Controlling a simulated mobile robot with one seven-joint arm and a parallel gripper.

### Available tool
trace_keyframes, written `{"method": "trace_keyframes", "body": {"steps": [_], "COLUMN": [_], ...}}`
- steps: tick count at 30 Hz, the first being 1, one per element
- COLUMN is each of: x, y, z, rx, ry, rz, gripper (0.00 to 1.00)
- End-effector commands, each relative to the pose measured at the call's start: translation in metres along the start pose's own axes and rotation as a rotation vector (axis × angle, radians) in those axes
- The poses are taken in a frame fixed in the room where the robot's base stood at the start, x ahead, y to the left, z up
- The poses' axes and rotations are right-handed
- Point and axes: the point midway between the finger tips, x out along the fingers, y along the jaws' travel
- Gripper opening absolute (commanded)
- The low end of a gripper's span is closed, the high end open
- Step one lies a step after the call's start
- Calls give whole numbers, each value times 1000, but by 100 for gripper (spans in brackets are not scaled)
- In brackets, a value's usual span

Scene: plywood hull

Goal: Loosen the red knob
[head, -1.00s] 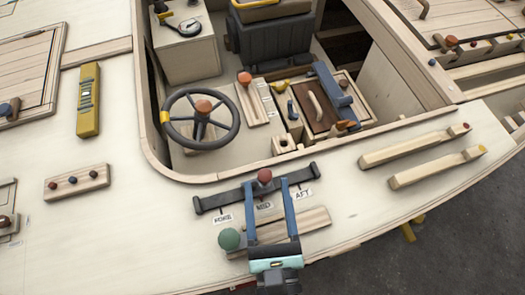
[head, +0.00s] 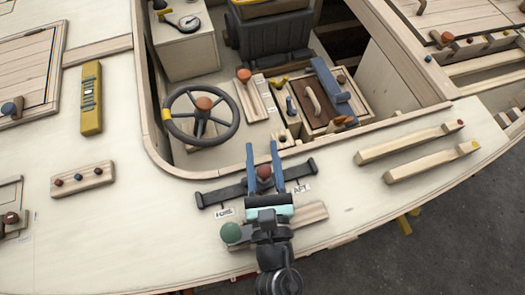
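The red knob (head: 264,171) sits at the middle of a dark bar (head: 222,193) on the pale plywood deck. Labels near the bar read FORE (head: 224,213) and AFT (head: 301,189). My gripper (head: 262,146) reaches over the bar with its two blue fingers apart, one on each side of the red knob. The fingertips extend past the knob. The fingers look close to the knob's sides, with narrow gaps; contact is not clearly visible. The bar's middle and the knob's base are partly hidden by my gripper.
A green knob (head: 231,233) stands just left of my wrist, by a wooden strip (head: 312,214). A steering wheel (head: 202,115) lies in the recess beyond. Two wooden rails (head: 410,144) are to the right. The deck at left holds a yellow device (head: 91,98).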

Motion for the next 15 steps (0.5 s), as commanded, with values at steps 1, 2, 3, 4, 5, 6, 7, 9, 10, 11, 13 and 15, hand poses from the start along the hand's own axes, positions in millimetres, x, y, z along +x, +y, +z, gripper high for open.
{"method": "trace_keyframes", "body": {"steps": [1,2,3,4,5,6,7,9,10,11,13,15], "x": [0,0,0,0,0,0,0,0,0,0,0,0], "y": [0,0,0,0,0,0,0,0,0,0,0,0], "z": [0,0,0,0,0,0,0,0,0,0,0,1], "rx": [0,0,0,0,0,0,0,0,0,0,0,-1], "ry": [0,0,0,0,0,0,0,0,0,0,0,0], "rz": [0,0,0,0,0,0,0,0,0,0,2,8], "gripper": [32,27,20,14,9,2,0,0,0,0,0,0]}}
